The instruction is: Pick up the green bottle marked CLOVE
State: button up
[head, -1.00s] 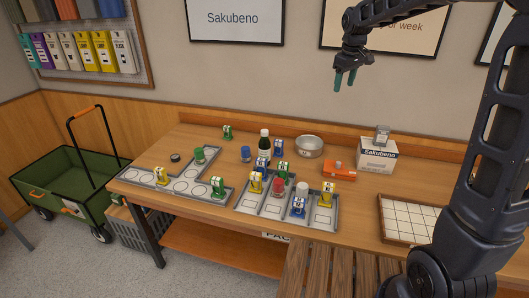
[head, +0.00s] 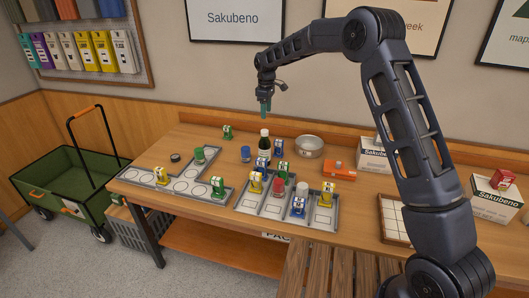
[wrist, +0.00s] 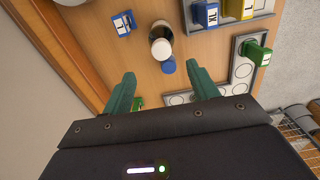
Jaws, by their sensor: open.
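A dark bottle with a white cap (head: 264,143) stands upright at the back middle of the table. It looks dark green, and I cannot read a name on its label. It also shows from above in the wrist view (wrist: 161,45), beyond my fingers. My gripper (head: 265,107) is open and empty, pointing down above the bottle, with clear air between them. In the wrist view its two green fingers (wrist: 160,82) are spread apart.
A round metal tin (head: 309,147), an orange box (head: 339,169) and a grid tray (head: 393,220) lie to the right.

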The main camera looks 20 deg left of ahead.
aim_at(265, 130)
jog(key=shift+s+a+f, duration=0.1)
jog(key=shift+a+f, duration=0.45)
jog(key=shift+a, duration=0.05)
jog(key=f, duration=1)
jog(key=shift+d+f, duration=0.3)
jog(key=shift+f, duration=0.05)
jog(key=shift+c, duration=0.2)
grip_shut()
